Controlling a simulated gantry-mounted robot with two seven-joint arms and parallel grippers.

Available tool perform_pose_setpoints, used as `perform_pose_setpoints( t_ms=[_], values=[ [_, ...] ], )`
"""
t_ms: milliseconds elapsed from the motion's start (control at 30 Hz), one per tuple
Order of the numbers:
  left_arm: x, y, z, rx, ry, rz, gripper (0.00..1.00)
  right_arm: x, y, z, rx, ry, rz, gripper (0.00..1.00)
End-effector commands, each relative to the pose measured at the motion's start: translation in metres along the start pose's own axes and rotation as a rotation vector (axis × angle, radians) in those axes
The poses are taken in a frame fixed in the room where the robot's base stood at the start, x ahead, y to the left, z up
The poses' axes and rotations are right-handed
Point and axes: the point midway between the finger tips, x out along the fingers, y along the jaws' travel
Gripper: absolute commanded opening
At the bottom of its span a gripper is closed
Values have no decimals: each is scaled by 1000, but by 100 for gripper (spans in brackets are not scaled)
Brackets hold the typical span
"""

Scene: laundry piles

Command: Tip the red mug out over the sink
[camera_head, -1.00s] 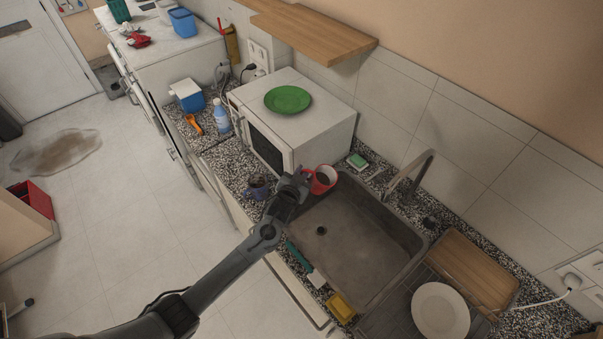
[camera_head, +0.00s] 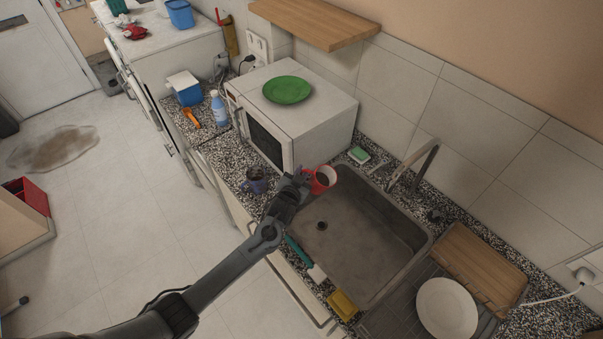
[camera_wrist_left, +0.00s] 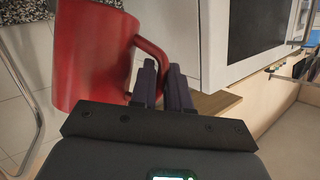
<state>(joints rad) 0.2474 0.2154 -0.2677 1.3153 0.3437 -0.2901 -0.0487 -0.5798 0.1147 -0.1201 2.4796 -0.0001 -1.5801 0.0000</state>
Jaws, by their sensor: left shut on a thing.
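The red mug (camera_head: 323,180) is held at the back left corner of the sink (camera_head: 352,252), beside the microwave. My right gripper is not in view.
A dark blue mug (camera_head: 256,181) stands on the counter left of the sink. The microwave (camera_head: 322,118) bears a green plate (camera_head: 287,90). The tap (camera_head: 412,168) rises behind the sink. A teal brush (camera_head: 297,250) and yellow sponge (camera_head: 342,304) lie along the front edge. A white plate (camera_head: 447,308) sits at right.

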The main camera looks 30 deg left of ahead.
Motion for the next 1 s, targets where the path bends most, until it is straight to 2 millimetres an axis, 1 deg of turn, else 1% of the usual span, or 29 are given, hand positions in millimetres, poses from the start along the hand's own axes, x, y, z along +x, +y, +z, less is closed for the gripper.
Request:
perform_pose_setpoints(
  t_ms=[33,1000],
  values=[
    [2,1,3,1,4,-2,0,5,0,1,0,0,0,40],
    [13,16,46,36,16,-15,0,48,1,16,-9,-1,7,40]
  ],
)
